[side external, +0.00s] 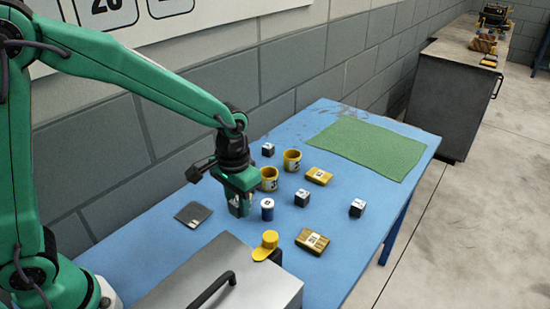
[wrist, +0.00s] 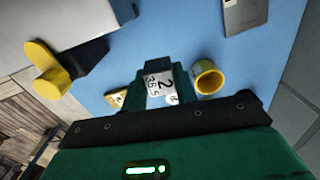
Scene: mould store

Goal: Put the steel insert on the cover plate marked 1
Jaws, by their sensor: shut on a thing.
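My gripper (side external: 236,208) is low over the blue table, shut on a pale steel-grey block that looks like the steel insert (wrist: 158,88). In the wrist view the block's face reads 2 with smaller figures. The jaws partly hide it in the side view. A flat grey plate (side external: 193,214), seemingly the cover plate, lies left of my gripper, apart from it. It also shows at the top of the wrist view (wrist: 245,14). Its small mark is too small to read.
A yellow cap-like piece (side external: 266,246) and a metal case (side external: 225,280) are nearer. A green mat (side external: 368,147) lies at the far end.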

